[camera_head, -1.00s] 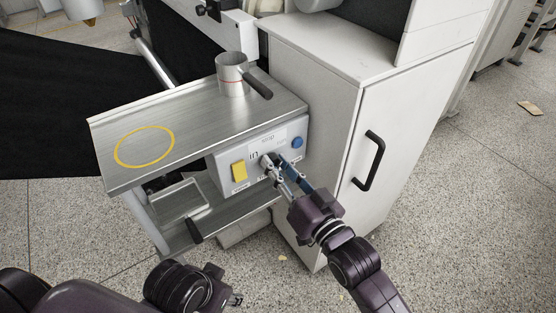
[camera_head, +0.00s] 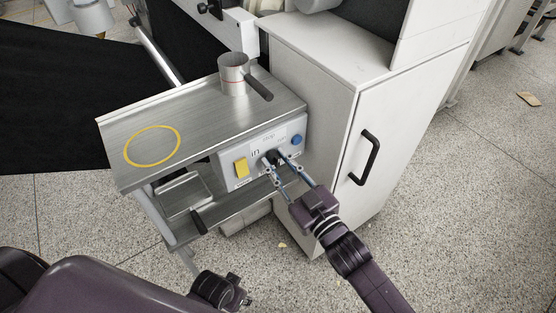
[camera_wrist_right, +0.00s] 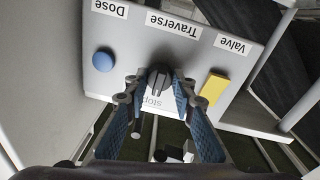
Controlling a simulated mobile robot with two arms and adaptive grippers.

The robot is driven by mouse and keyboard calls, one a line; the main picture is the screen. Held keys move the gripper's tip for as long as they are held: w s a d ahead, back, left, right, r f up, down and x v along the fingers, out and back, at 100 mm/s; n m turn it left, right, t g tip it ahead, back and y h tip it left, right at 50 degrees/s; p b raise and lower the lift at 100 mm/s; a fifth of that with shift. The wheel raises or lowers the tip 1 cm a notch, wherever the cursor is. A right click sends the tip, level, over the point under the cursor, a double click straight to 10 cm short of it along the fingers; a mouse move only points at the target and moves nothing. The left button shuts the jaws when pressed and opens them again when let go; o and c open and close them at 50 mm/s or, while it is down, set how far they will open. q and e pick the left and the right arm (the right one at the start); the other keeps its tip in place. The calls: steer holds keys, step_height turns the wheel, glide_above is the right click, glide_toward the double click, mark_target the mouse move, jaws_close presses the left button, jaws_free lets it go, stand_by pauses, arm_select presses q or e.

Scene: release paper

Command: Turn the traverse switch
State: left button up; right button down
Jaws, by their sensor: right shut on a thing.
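The traverse switch is a dark knob (camera_wrist_right: 158,80) in the middle of a light grey control panel (camera_wrist_right: 190,50), under the "Traverse" label in the right wrist view. In the head view the knob (camera_head: 272,156) sits between the yellow switch and the blue button. My right gripper (camera_wrist_right: 157,88) is shut on the knob, one finger on each side of it. It also shows at the panel in the head view (camera_head: 279,167). My left arm is at the lower left of the head view, and its gripper's fingers cannot be made out.
A blue button (camera_wrist_right: 103,61) and a yellow switch (camera_wrist_right: 214,88) flank the knob closely. A metal cup with a black handle (camera_head: 234,78) stands on the steel shelf (camera_head: 200,115) above. A white cabinet (camera_head: 335,120) with a black handle stands close on the right.

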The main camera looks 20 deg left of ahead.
steer(key=shift+f, duration=0.1)
stand_by(0.3)
steer(key=c, duration=1.6)
jaws_free()
steer(key=v, duration=1.2)
steer(key=shift+s, duration=0.1)
